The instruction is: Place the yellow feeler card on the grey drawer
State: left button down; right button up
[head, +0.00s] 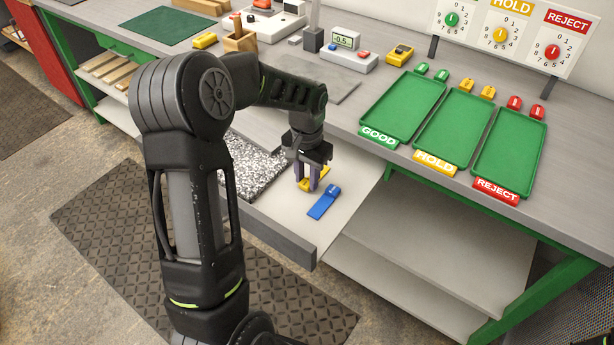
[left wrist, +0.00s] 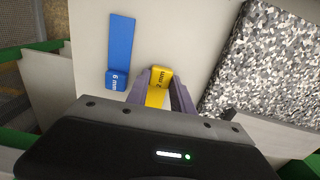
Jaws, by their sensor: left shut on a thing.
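The yellow feeler card (head: 321,173) lies at the open grey drawer (head: 276,231), beside a blue card (head: 323,202). My left gripper (head: 307,184) points down over the drawer and is shut on the yellow card. In the left wrist view the yellow card (left wrist: 157,88) sits between the purple fingers (left wrist: 157,92), its printed end showing. The blue card (left wrist: 120,50), marked 6 mm, lies flat to its left. I cannot tell whether the yellow card touches the drawer's light floor.
Speckled foam (head: 254,165) fills the drawer's left part. On the bench, green trays marked GOOD (head: 378,137), HOLD (head: 436,163) and REJECT (head: 494,190) stand to the right. A gauge with a display (head: 346,44) stands behind. Free drawer floor lies around the blue card.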

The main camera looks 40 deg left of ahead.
aim_at(307, 182)
pick_arm(q)
jog(key=shift+f, duration=0.2)
jog(key=c, duration=1.1)
grip_release()
jog(key=shift+r, duration=0.1)
notch_tip(307, 182, up, 12)
jog(key=shift+r, duration=0.15)
